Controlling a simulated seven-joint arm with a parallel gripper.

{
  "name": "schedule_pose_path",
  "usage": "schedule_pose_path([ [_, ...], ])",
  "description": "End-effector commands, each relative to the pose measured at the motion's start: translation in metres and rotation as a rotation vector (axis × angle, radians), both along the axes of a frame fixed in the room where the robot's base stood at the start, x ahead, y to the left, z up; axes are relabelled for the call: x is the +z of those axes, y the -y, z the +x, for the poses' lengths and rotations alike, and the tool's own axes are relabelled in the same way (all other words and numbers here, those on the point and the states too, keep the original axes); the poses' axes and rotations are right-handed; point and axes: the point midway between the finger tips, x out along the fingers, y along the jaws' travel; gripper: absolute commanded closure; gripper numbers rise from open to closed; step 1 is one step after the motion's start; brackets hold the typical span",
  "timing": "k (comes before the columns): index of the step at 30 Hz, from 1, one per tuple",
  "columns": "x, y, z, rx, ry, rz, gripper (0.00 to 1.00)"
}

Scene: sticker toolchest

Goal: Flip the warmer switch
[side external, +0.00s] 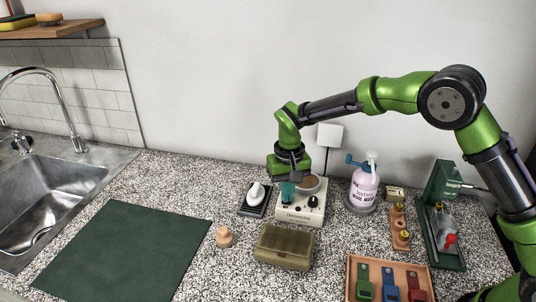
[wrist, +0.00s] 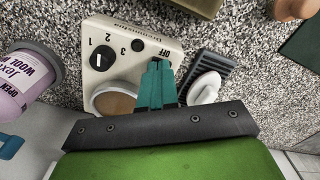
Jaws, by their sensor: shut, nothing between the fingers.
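The cream warmer (side external: 301,213) sits on the speckled counter, with a round brown-topped plate (wrist: 115,103) at its back. In the wrist view it has a black dial (wrist: 102,58) marked 1, 2, 3, a small dark round part, and the word OFF (wrist: 153,40) near one edge. A small dark switch (wrist: 165,51) shows beside OFF, partly hidden by my fingertips. My gripper (wrist: 158,64) has teal fingers shut together and empty, pointing down over the switch end of the warmer. It also shows in the side view (side external: 287,190). Contact with the switch cannot be told.
A white object on a black ribbed tray (side external: 248,210) stands close left of the warmer; a lilac wool-wash bottle (side external: 363,190) stands right. An olive box (side external: 284,247) and a wooden knob (side external: 224,237) are in front. A green mat (side external: 125,245) lies clear at left.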

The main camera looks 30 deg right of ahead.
Motion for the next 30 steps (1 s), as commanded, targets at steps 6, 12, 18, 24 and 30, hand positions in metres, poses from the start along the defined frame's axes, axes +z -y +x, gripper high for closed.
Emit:
schedule_pose_path([
  [6,0.019,0.0,0.001,0.0,0.004,0.001,1.0],
  [12,0.036,0.0,0.001,0.0,0.004,0.001,1.0],
  [18,0.052,0.0,0.001,0.0,0.003,0.001,1.0],
  [24,0.065,-0.001,0.0,0.0,0.003,0.001,1.0],
  [30,0.067,0.0,0.0,0.0,0.002,0.001,1.0],
])
